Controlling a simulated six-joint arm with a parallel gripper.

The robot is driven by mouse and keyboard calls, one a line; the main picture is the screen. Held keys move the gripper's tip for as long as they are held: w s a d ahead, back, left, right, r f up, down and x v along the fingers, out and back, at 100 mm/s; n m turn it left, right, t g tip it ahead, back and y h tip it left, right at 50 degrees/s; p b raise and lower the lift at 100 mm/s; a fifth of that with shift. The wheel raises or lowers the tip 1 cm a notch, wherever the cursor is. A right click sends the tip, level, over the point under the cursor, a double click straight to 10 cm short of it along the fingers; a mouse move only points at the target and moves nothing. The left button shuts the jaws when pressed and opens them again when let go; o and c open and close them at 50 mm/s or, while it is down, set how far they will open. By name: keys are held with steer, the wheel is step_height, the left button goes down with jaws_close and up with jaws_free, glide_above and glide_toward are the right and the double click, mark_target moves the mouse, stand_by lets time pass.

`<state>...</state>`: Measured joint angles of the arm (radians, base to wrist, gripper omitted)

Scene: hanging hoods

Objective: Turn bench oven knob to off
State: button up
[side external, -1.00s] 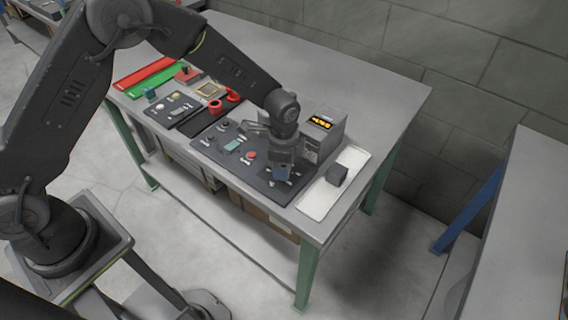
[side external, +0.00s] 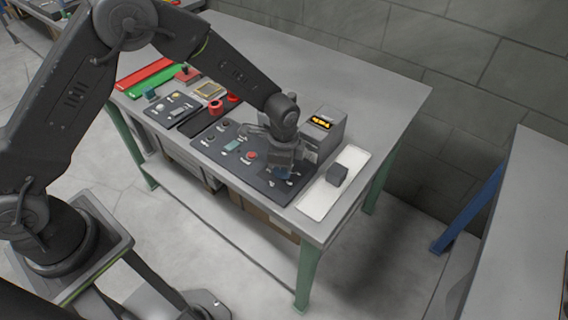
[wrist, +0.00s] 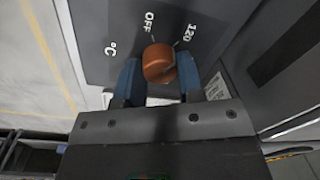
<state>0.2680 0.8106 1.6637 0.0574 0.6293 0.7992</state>
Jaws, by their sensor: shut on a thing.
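The bench oven (side external: 325,135) is a grey box with a lit yellow display near the right end of the bench. In the wrist view its dark face (wrist: 95,50) carries the labels OFF, 120 and °C. The round orange-brown knob (wrist: 158,63) sits below OFF and 120. My gripper (wrist: 160,78) is shut on the knob, with one blue finger on each side. I cannot clearly tell which mark the knob points to. In the side view my gripper (side external: 284,172) is low in front of the oven and the knob is hidden.
A white tray (side external: 318,203) with a dark block (side external: 337,174) lies right of the gripper. A dark panel (side external: 250,165) with buttons and small parts lies left. The back of the bench (side external: 370,90) is clear.

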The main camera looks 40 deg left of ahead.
steer(key=shift+n, duration=0.3)
steer(key=n, duration=1.1)
steer(key=shift+w+g, duration=0.1)
steer(key=shift+g, duration=0.2)
steer(key=shift+n, duration=0.3)
steer(key=o, duration=0.9)
steer(key=r, duration=1.3)
steer(key=shift+d+r, duration=0.3)
steer(key=shift+r, duration=0.1)
steer(key=shift+r, duration=0.1)
